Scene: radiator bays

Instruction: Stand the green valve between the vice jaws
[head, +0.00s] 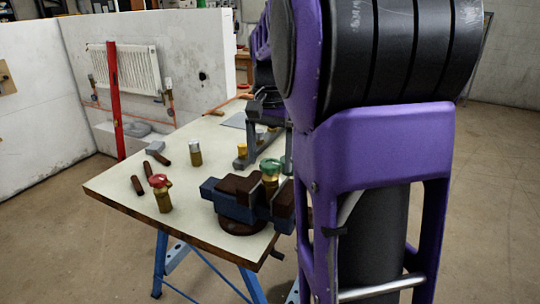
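The green valve (271,166) has a green cap on a brass body. It stands upright at the vice, its brass body showing in the gap between the two brown jaws; its lower end is hidden, so I cannot tell if the jaws touch it. The vice (228,203) is dark blue with brown jaw faces and sits at the table's near right edge. My gripper (268,110) seems to be the dark shape behind and above the vice, apart from the valve and partly hidden by my purple arm.
A red-capped valve (161,192) and a silver-capped valve (195,152) stand on the pale table (115,187). Brown cylinders (138,186) and a mallet-like tool (157,152) lie nearby. A grey rack (257,153) with a yellow-capped valve is behind the vice. The front left tabletop is clear.

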